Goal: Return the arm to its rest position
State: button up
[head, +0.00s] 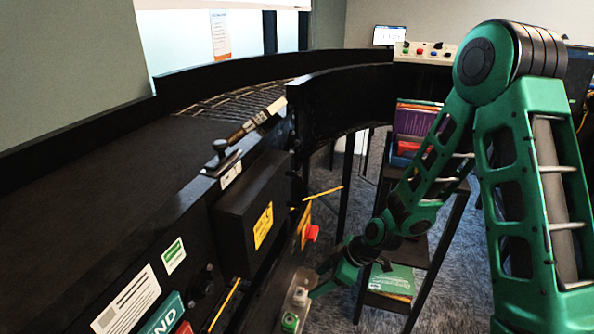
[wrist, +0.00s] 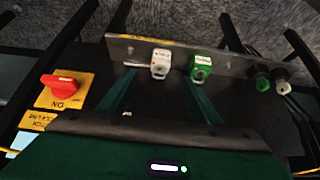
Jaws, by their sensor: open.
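My green arm (head: 425,165) reaches down from the right in the head view. Its gripper (head: 318,283) is low beside the black conveyor's side, close to a small metal plate with a white switch block (head: 300,296) and a green one (head: 290,322). In the wrist view my gripper (wrist: 160,88) is open, its two green fingers apart with nothing held between them. The white block (wrist: 160,64) and the green block (wrist: 201,67) show beyond the fingers; whether a fingertip touches the plate I cannot tell.
A red knob (wrist: 62,86) on a yellow plate is left of the fingers; black and green buttons (wrist: 262,80) are right. The conveyor (head: 110,190) fills the left. A shelf with books (head: 415,122) stands behind my arm. Carpet (head: 450,280) shows below right.

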jog(key=s+d+r+m+h, duration=0.2)
jog(key=s+d+r+m, duration=0.15)
jog(key=d+r, duration=0.55)
jog(key=s+d+r+m+h, duration=0.3)
jog(key=d+r+m, duration=0.15)
jog(key=d, duration=0.75)
jog(key=s+d+r+m+g, duration=0.1)
jog(key=s+d+r+m, duration=0.4)
jog(key=s, duration=0.5)
jog(key=s+d+r+m+g, duration=0.1)
jog(key=s+d+r+m, duration=0.5)
jog(key=s, duration=0.4)
jog(key=shift+m+h, duration=0.4)
jog(key=shift+m, duration=0.3)
jog(key=shift+d, duration=0.1)
jog(key=shift+w+f, duration=0.25)
jog(key=shift+w, duration=0.3)
